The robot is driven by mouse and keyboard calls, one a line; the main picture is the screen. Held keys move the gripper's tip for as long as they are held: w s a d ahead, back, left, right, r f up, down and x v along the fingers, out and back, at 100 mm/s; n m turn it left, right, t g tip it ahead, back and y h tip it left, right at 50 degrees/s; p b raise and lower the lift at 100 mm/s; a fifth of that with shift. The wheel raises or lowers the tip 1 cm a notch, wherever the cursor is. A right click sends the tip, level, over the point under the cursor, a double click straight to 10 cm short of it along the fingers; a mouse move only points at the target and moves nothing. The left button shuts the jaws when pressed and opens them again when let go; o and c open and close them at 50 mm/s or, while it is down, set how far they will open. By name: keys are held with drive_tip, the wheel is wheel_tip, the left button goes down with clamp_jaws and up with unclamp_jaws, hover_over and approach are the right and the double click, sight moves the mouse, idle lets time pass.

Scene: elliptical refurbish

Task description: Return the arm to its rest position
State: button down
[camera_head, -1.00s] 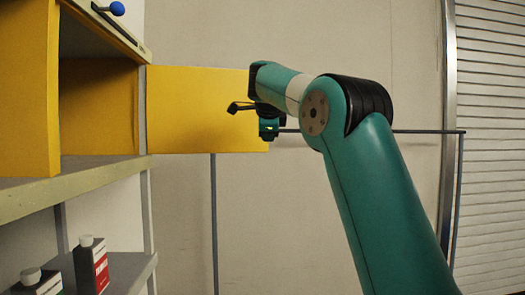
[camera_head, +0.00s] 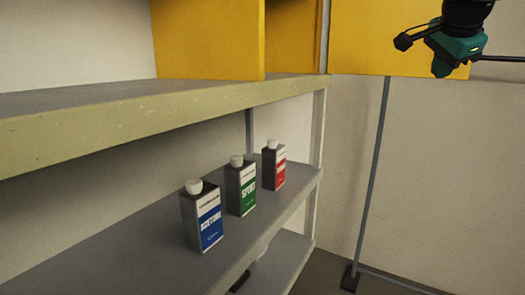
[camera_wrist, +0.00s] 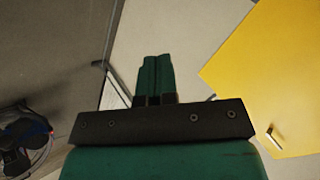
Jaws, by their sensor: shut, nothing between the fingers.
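My gripper (camera_head: 440,68) hangs at the top right of the head view, in front of the yellow panel (camera_head: 370,35). In the wrist view its two green fingers (camera_wrist: 155,75) lie side by side, shut with nothing between them. Only the end of my arm shows in the head view; the rest is out of the picture.
A shelf unit stands on the left, with a yellow box (camera_head: 210,40) on its upper shelf (camera_head: 150,115). A blue-labelled bottle (camera_head: 203,220), a green-labelled bottle (camera_head: 241,187) and a red-labelled bottle (camera_head: 274,166) stand on the lower shelf (camera_head: 130,250). A thin grey post (camera_head: 373,165) stands right of the shelves.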

drive_tip(key=s+a+f+n+g+y+b, duration=0.1)
drive_tip(key=s+a+f+n+y, duration=0.2)
drive_tip(key=s+a+f+n, duration=0.5)
drive_tip(key=s+a+f+n+g+y, duration=0.2)
drive_tip(key=s+a+f+n, duration=0.2)
drive_tip(key=a+f+n, duration=0.45)
drive_tip(key=s+a+f+n+g+y, duration=0.1)
drive_tip(key=s+a+f+n, duration=0.1)
drive_tip(key=s, duration=0.4)
drive_tip(key=s+a+f+n+g+y+b, duration=0.1)
drive_tip(key=s+a+f+n, duration=0.2)
drive_tip(key=s+a+f, duration=0.2)
drive_tip(key=s+a+f+n+g+y, duration=0.1)
drive_tip(key=s+a+f+n+g, duration=0.1)
drive_tip(key=s, duration=0.5)
wheel_tip(320, 180, down, 2)
drive_tip(key=shift+s+a+f+n, duration=0.1)
drive_tip(key=shift+s+a+n, duration=0.2)
drive_tip(key=shift+a+n, duration=0.5)
drive_tip(key=shift+m, duration=0.35)
